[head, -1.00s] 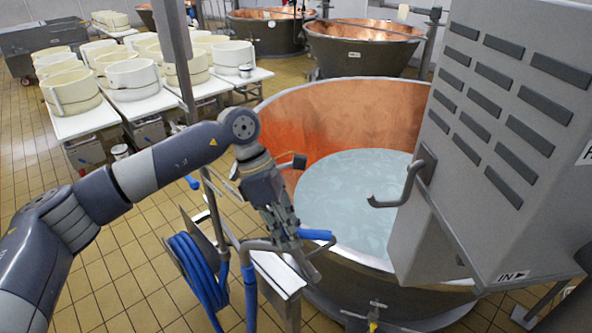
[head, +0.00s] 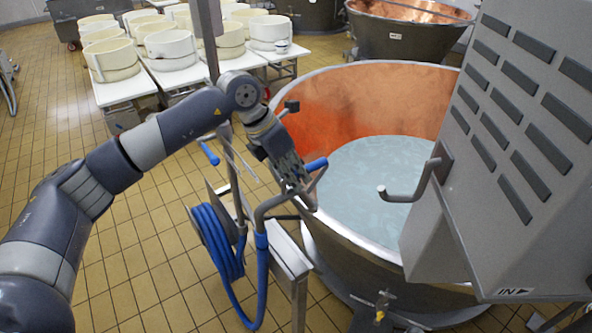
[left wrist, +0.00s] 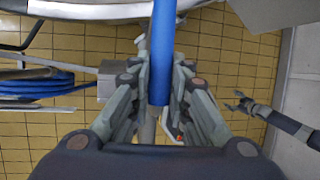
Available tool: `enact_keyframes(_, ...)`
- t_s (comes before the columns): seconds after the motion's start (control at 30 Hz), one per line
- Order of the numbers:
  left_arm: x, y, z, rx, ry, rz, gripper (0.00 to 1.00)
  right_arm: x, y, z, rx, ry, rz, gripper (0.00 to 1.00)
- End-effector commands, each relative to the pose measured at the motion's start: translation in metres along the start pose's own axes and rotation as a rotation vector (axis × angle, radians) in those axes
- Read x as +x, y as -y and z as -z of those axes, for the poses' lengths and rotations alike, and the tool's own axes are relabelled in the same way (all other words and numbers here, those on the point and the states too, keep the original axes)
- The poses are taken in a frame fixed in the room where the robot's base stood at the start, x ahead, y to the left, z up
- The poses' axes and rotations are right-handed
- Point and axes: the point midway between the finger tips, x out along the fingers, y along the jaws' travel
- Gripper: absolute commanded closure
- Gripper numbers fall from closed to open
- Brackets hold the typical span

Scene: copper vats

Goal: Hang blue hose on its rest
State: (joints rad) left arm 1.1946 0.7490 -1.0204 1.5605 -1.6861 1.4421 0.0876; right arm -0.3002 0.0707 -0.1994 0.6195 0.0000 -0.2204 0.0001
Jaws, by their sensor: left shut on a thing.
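The blue hose (head: 262,275) hangs in a loop from a coil (head: 215,240) beside the vat and ends in a bent grey pipe with a blue grip (head: 316,164). My left gripper (head: 298,185) is shut on this blue end piece, near the vat's left rim. The left wrist view shows the blue tube (left wrist: 164,60) between its fingers. A grey metal hook (head: 410,192) sticks out from the grey cabinet, right of the gripper and apart from it; I cannot tell whether it is the rest. My right gripper (left wrist: 240,103) shows small in the left wrist view, its fingers spread.
The copper vat (head: 350,105) with pale liquid stands beside the gripper. The grey cabinet (head: 510,150) overhangs its right side. A metal stand (head: 290,255) is under the hose end. White moulds on tables (head: 125,90) stand behind. Tiled floor at left is clear.

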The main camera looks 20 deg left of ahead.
Motion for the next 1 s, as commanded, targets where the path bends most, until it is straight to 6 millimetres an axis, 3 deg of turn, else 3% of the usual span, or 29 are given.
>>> enact_keyframes(0.67, 0.072, -0.016, 0.03, 0.001, 0.001, 0.0, 1.0, 0.04, -0.009, -0.006, -0.006, 0.002, -0.01, 0.24)
enact_keyframes(1.0, 0.108, -0.023, 0.044, 0.002, 0.002, 0.001, 1.0, 0.074, -0.009, -0.009, -0.005, 0.002, -0.011, 0.24)
